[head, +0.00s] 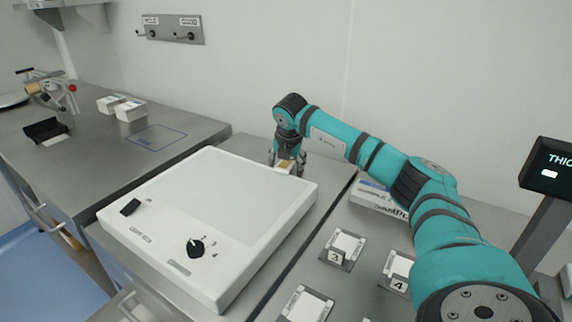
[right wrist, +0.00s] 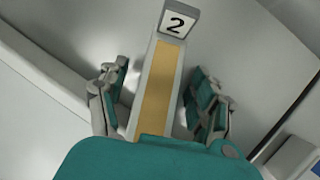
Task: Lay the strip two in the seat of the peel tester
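The strip two (right wrist: 158,88) is a long tan strip on a narrow pale holder with a "2" label (right wrist: 177,22) at its far end. In the right wrist view my right gripper (right wrist: 158,78) is open, with one finger on each side of the strip and gaps on both sides. In the head view my right gripper (head: 288,160) points down behind the white panel box, where a bit of tan shows beside it. A device with a red knob and tan roll (head: 45,90) stands at the far left; I cannot tell whether it is the peel tester. My left gripper is not in view.
The white box with a knob (head: 210,220) fills the middle bench. Cards labelled 3 (head: 343,246) and 4 (head: 398,268) lie right of it. A display (head: 550,170) stands at right.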

